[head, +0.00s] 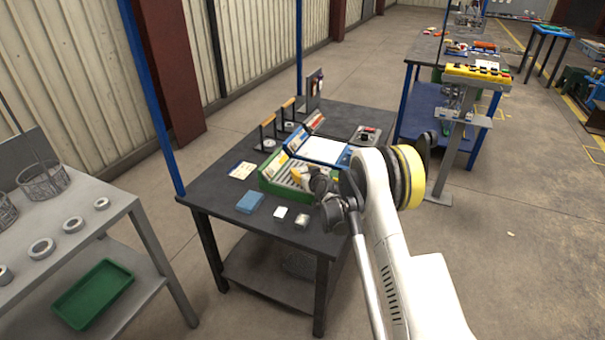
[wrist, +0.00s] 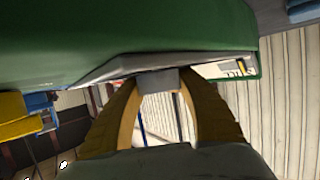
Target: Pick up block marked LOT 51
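My gripper (head: 303,180) is low over the green tray (head: 270,181) on the dark table in the head view. In the wrist view my two yellow-brown fingers (wrist: 162,86) curve inward. A small grey block (wrist: 158,78) fills the gap between their tips and seems to touch both. No LOT 51 marking is readable on it, and I cannot see it in the head view. The tray's green side (wrist: 130,28) is close by in the wrist view. A white block (head: 280,212) and a pale block (head: 302,221) lie on the table's front part, their markings unreadable.
A blue item (head: 250,202) and a paper card (head: 242,170) lie left of the green tray. A blue-edged tray (head: 322,149) stands behind it. A grey bench (head: 62,215) with rings and wire baskets is at left. Bare tabletop shows at the front left.

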